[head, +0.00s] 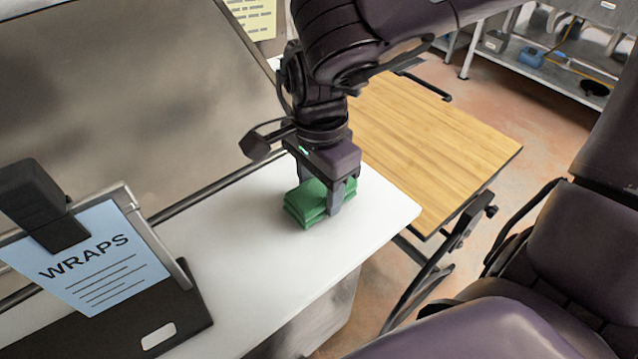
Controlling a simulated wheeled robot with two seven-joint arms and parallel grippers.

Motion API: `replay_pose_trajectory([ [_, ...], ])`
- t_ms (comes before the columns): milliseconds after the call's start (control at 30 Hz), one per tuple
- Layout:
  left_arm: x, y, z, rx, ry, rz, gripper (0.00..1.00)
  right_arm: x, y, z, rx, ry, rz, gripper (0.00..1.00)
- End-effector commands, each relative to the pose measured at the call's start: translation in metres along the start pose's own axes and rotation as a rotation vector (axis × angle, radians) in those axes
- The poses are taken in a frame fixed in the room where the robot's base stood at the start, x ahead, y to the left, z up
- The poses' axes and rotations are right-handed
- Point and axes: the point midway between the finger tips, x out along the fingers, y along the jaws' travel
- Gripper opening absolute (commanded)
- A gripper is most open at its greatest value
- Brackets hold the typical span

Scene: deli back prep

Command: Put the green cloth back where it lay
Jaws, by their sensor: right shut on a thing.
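The green cloth (303,207) is a folded, layered square near the right end of the white counter top. My right gripper (328,194) points down from above and is shut on the cloth, with its fingers at the cloth's right part. The cloth looks to be at the level of the white surface; I cannot tell whether it rests on it or is just clear of it. The fingers hide part of the cloth.
The white counter top (235,262) is bare around the cloth. A "WRAPS" sign (98,262) with a dark board (187,300) stands at the left. A large metal panel (130,90) rises behind. A wooden-topped table (425,135) adjoins at the right. A shelf rack (545,62) stands farther back.

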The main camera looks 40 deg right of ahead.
Motion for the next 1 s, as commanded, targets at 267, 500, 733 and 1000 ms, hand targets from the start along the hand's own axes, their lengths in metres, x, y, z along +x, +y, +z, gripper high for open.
replay_pose_trajectory([
  [267,0.0040,0.0002,0.0002,0.000,0.001,0.000,0.36,0.0048,0.0001,-0.0001,0.000,0.000,0.000,0.28],
  [500,0.0069,0.0002,0.0006,0.000,0.001,0.000,0.36,0.0081,0.0001,-0.0001,0.000,0.000,0.000,0.28],
  [733,0.0063,0.0002,0.0005,0.000,0.001,0.000,0.36,0.0075,0.0001,-0.0001,0.000,0.000,0.000,0.51],
  [1000,0.0063,0.0001,0.0006,0.000,0.001,0.000,0.36,0.0074,0.0001,0.0000,0.000,0.000,0.000,0.75],
])
